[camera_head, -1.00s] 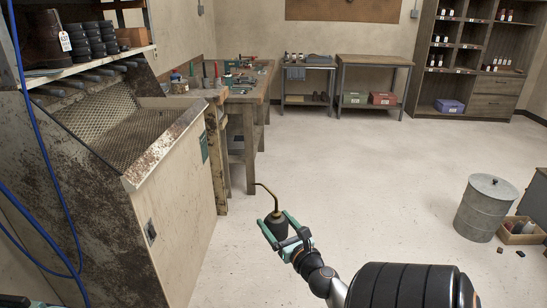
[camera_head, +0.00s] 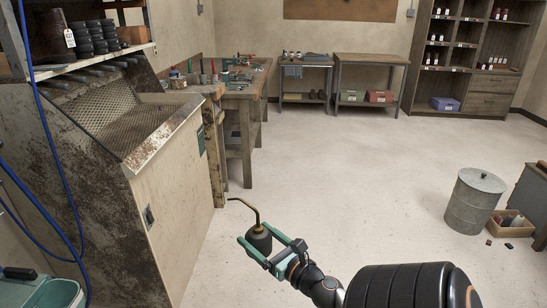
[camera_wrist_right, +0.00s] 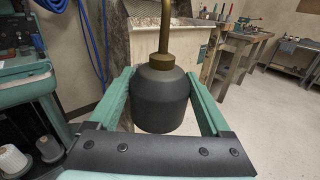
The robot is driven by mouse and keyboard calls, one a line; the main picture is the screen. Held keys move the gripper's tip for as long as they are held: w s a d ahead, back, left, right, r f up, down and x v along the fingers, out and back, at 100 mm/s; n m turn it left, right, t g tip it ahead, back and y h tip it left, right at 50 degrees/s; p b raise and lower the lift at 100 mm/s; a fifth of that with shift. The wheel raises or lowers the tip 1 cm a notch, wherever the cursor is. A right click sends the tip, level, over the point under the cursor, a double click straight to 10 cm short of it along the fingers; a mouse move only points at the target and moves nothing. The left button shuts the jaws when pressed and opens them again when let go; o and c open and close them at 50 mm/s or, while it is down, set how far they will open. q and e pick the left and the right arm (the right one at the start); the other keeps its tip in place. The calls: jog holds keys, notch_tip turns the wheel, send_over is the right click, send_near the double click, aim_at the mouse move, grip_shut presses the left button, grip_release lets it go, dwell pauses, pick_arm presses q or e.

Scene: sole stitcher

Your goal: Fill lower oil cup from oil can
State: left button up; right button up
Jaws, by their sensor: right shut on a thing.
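The oil can (camera_head: 260,240) has a dark body and a bent brass spout that points up and to the left in the head view. My right gripper (camera_head: 258,246) is shut on its body and holds it upright above the open floor. In the right wrist view the dark can (camera_wrist_right: 162,97) sits between the green fingers, with the spout rising out of the top of the frame. No lower oil cup can be made out in these frames. My left gripper is not in view.
A rusty cabinet with a mesh tray (camera_head: 125,125) stands at the left, with blue hoses hanging beside it. A green machine (camera_wrist_right: 28,75) with white thread spools shows in the wrist view. A metal bin (camera_head: 473,203) stands at the right. The middle floor is clear.

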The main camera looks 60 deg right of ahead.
jog(key=a+r+n+g+y, duration=0.2)
jog(key=a+n+y, duration=0.2)
jog(key=a, duration=0.9)
jog(key=a+r+n+g+y, duration=0.2)
jog(key=a+n+y, duration=0.3)
jog(key=a+y, duration=0.4)
jog(key=a+r+n+g+y, duration=0.3)
jog(key=a+n+y, duration=0.2)
jog(key=a, duration=1.2)
jog(key=shift+w+a+r+y, duration=0.3)
jog(key=shift+w+r+y, duration=0.15)
jog(key=shift+y, duration=0.35)
jog(key=shift+f, duration=0.15)
